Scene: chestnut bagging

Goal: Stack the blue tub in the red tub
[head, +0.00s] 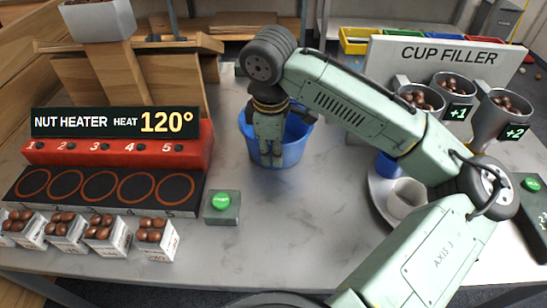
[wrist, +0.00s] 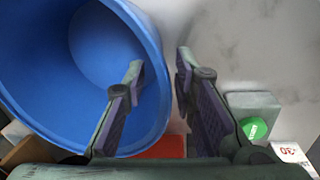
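The blue tub (head: 290,150) stands upright on the grey table, in the upper middle of the head view. In the wrist view, the blue tub (wrist: 85,60) fills the left side, its open mouth facing the camera. My gripper (head: 271,160) points down at the tub. In the wrist view, my gripper (wrist: 160,68) is open, with one finger over the tub's inside and the other beyond its rim. The rim runs between the fingers, and I see no clear grip on it. I cannot make out a red tub in either view.
The nut heater (head: 120,145) stands at left, with several boxes of chestnuts (head: 103,232) before it. A green button (head: 221,203) sits between heater and tub. The front middle of the table is clear.

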